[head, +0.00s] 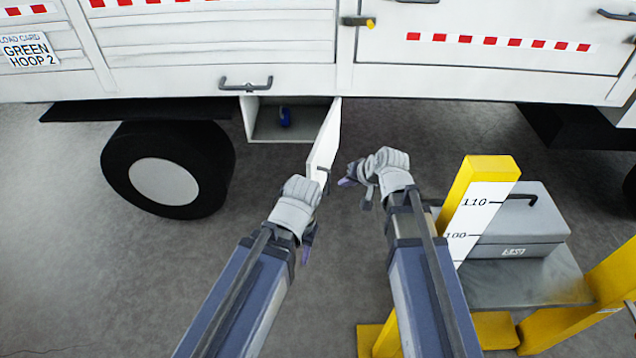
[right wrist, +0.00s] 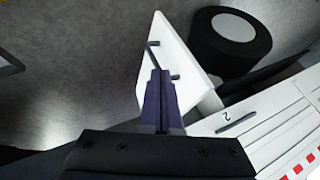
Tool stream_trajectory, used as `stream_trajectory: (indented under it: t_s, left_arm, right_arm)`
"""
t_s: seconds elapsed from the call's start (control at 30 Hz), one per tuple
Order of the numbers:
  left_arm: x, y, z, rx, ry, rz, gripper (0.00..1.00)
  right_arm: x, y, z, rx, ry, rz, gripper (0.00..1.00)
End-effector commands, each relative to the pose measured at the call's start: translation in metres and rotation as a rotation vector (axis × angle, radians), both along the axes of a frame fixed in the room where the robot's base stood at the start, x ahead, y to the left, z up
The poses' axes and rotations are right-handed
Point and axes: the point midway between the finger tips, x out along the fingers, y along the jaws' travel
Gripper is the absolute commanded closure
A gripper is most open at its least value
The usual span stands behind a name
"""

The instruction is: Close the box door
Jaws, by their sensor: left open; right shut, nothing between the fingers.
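My right gripper (head: 347,182) is shut and empty, just right of the door. In the right wrist view its closed purple fingers (right wrist: 160,95) overlap the door (right wrist: 185,55) by the handle (right wrist: 153,55); I cannot tell if they touch.
A truck wheel (head: 168,168) stands left of the box. A dark handle (head: 246,85) sits on the truck panel above it. A yellow post with a height scale (head: 482,205) and a grey case (head: 520,222) on a stand are close to my right arm. The floor between is clear.

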Motion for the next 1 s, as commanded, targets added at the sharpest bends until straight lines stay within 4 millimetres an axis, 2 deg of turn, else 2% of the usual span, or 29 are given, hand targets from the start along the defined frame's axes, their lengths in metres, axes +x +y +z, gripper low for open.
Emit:
stream_trajectory:
  t_s: [0.17, 0.77, 1.0]
  left_arm:
    - [0.000, 0.000, -0.007, 0.000, 0.000, 0.000, 0.53]
    - [0.000, 0.000, -0.085, 0.000, 0.000, -0.001, 0.53]
    - [0.000, 0.000, -0.079, 0.000, 0.000, -0.001, 0.53]
  right_arm:
    - [0.003, 0.002, -0.007, 0.000, 0.001, 0.001, 1.00]
    - [0.049, 0.036, -0.086, -0.002, 0.001, 0.003, 1.00]
    - [0.056, 0.065, -0.080, -0.003, 0.002, 0.004, 1.00]
